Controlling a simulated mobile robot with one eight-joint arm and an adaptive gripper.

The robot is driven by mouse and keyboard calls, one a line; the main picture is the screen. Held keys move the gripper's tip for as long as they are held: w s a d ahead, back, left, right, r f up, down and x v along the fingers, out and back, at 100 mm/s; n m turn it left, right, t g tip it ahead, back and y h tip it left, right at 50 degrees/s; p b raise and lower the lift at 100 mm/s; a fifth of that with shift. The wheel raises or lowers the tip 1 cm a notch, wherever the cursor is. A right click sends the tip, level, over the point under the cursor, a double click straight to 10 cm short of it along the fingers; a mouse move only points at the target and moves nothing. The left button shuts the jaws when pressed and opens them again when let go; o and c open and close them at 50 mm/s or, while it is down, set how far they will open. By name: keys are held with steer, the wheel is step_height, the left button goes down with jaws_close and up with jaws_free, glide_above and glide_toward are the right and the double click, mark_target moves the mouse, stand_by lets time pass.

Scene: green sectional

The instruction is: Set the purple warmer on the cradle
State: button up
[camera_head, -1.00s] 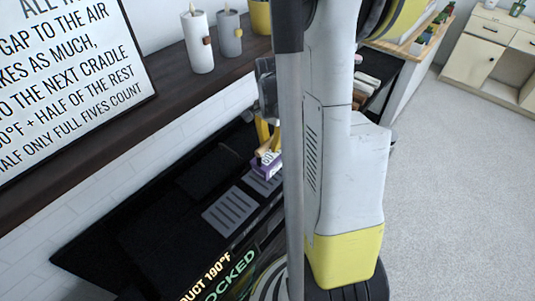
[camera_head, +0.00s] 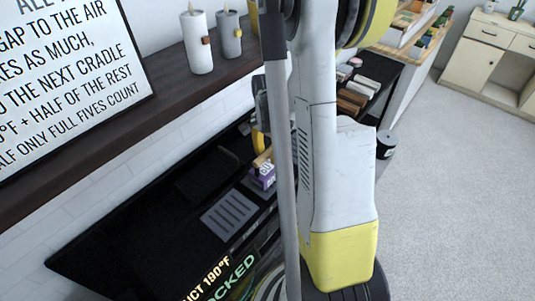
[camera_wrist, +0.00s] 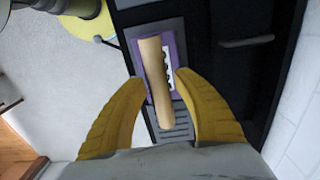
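The purple warmer (camera_head: 263,179) has a tan handle on top and a white label. It appears to sit on a grey slotted cradle plate (camera_head: 247,188), partly hidden by my arm; contact underneath is hard to see. In the wrist view the warmer (camera_wrist: 181,66) is over a grey plate (camera_wrist: 172,138) whose slots show below it. My gripper (camera_wrist: 159,78) has its yellow fingers apart on either side of the handle, with a visible gap on the right. In the head view my gripper is mostly hidden behind my arm. Another slotted cradle (camera_head: 228,215) lies bare in front.
A sign (camera_head: 65,75) and two candles (camera_head: 200,42) stand on the dark shelf (camera_head: 120,125) above the black counter. A lit display (camera_head: 220,280) partly reads "190°F" and "LOCKED". Several small items (camera_head: 358,93) lie behind my arm. Grey floor at right is open.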

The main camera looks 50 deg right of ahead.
step_height(320, 180, up, 12)
steer(key=p, duration=0.4)
steer(key=s+a+r+n+t, duration=0.1)
steer(key=a+r+n+t, duration=0.1)
steer(key=a+n, duration=0.3)
steer(key=s+a+r+n+t, duration=0.2)
steer(key=a+r+n, duration=0.3)
steer(key=a, duration=0.7)
steer(key=s+a+r+n+t, duration=0.2)
steer(key=a+r+n+t, duration=0.1)
steer(key=a+n, duration=0.4)
steer(key=shift+s+a+r+b, duration=0.3)
steer(key=shift+a+r, duration=0.25)
steer(key=shift+a, duration=0.2)
